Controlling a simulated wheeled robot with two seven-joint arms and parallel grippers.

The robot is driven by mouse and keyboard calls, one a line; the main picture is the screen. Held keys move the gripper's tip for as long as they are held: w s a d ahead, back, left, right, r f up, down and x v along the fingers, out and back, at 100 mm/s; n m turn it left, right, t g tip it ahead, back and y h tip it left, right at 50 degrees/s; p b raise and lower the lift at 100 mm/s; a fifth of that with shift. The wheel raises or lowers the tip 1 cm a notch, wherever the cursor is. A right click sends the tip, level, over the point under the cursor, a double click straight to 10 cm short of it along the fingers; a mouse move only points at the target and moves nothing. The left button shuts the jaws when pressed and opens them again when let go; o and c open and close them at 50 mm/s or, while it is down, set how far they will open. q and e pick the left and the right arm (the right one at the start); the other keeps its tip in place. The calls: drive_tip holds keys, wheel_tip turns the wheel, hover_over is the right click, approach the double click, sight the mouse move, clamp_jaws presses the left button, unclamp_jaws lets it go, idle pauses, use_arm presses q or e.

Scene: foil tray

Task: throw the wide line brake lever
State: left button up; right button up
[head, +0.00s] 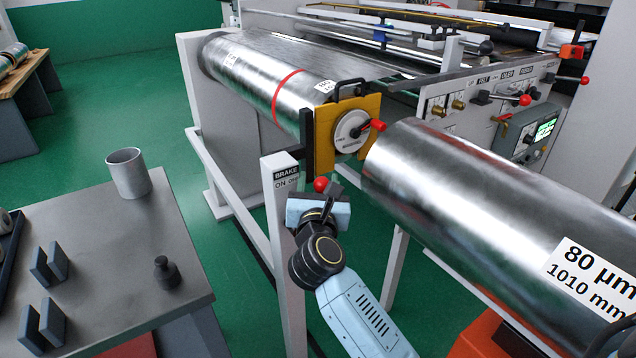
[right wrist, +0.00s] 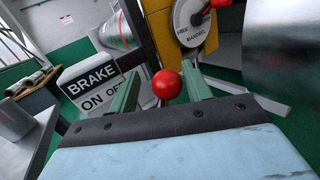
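The brake lever shows as a red ball knob (head: 320,184) beside the post with the BRAKE ON/OFF label (head: 286,177). My right gripper (head: 322,193) is at the knob, its arm coming up from below. In the right wrist view, the red knob (right wrist: 167,84) sits between the two green fingers of my right gripper (right wrist: 160,72). The fingers are apart, with a visible gap on the knob's left side; the right finger looks close to it or touching. The BRAKE label (right wrist: 92,87) is left of the fingers. The lever's shaft is mostly hidden. My left gripper is out of view.
A large foil roll (head: 480,190) lies to the right, and another roll (head: 265,85) with a red band is behind the post. A yellow bracket (head: 325,132) carries a dial with a red handle. A grey table (head: 95,235) with small parts stands left.

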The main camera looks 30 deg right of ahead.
drive_tip(key=shift+w+a+r, duration=0.1)
drive_tip(key=shift+a+r, duration=0.05)
drive_tip(key=shift+a, duration=0.05)
idle(0.3)
drive_tip(key=shift+d+f+m+g, duration=0.3)
drive_tip(key=shift+d+m, duration=0.2)
drive_tip(key=shift+m, duration=0.1)
drive_tip(key=p+v, duration=0.1)
drive_tip(key=v, duration=1.3)
drive_tip(key=w+a+f+n+t+y+p, duration=0.1)
drive_tip(key=a+f+n+y, duration=0.25)
drive_tip(key=f+n, duration=0.45)
drive_tip(key=a+f+n+t+y+p, duration=0.1)
drive_tip(key=a+f+n+t+y, duration=0.25)
drive_tip(key=n, duration=0.75)
drive_tip(key=s+a+f+n+g+y, duration=0.1)
drive_tip(key=s+f+n+g+y, duration=0.1)
drive_tip(key=f+n, duration=0.5)
drive_tip(key=s+a+f+n+g+y+p, duration=0.1)
drive_tip(key=s+f+n+g+y, duration=0.2)
drive_tip(key=f+n, duration=0.3)
drive_tip(key=shift+s+a+f+n+g, duration=0.25)
drive_tip(key=shift+s+f+n+g, duration=0.25)
drive_tip(key=shift+f, duration=1.45)
drive_tip(key=shift+w, duration=0.1)
